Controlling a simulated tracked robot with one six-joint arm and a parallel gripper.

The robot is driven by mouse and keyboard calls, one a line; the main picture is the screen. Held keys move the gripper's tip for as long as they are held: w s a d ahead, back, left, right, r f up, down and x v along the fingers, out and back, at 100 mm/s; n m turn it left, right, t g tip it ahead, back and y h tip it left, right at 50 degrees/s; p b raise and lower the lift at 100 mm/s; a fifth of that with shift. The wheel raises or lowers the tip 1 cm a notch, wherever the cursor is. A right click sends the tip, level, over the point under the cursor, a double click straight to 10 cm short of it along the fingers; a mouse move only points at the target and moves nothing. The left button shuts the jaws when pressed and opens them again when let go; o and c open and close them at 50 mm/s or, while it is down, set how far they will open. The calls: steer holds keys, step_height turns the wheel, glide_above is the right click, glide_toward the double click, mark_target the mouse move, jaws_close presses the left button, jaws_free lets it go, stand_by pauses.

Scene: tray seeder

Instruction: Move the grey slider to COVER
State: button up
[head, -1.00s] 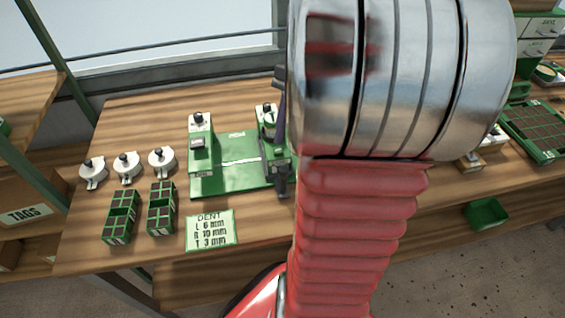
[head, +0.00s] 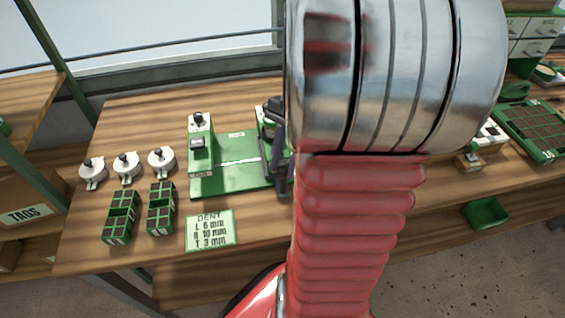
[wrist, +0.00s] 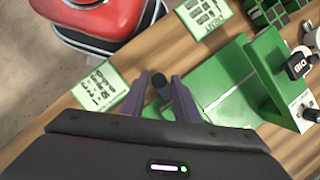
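A dark grey round knob (wrist: 160,81), which looks like the slider's handle, stands at the front right of the green tray seeder (wrist: 225,85). In the wrist view my gripper (wrist: 161,83) has its two purple fingers on either side of this knob, with small gaps showing. The fingers look open and not pressed on it. In the head view my gripper (head: 280,172) is low at the right end of the seeder (head: 235,180), partly behind my arm. The slider's track and any COVER mark cannot be made out.
The seeder's left tower (head: 200,155) carries a dark block marked DIB (wrist: 297,65). Another card (wrist: 98,88) lies beside the seeder.

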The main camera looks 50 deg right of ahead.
jaws_close()
stand_by(0.3)
steer(key=shift+d, duration=0.1)
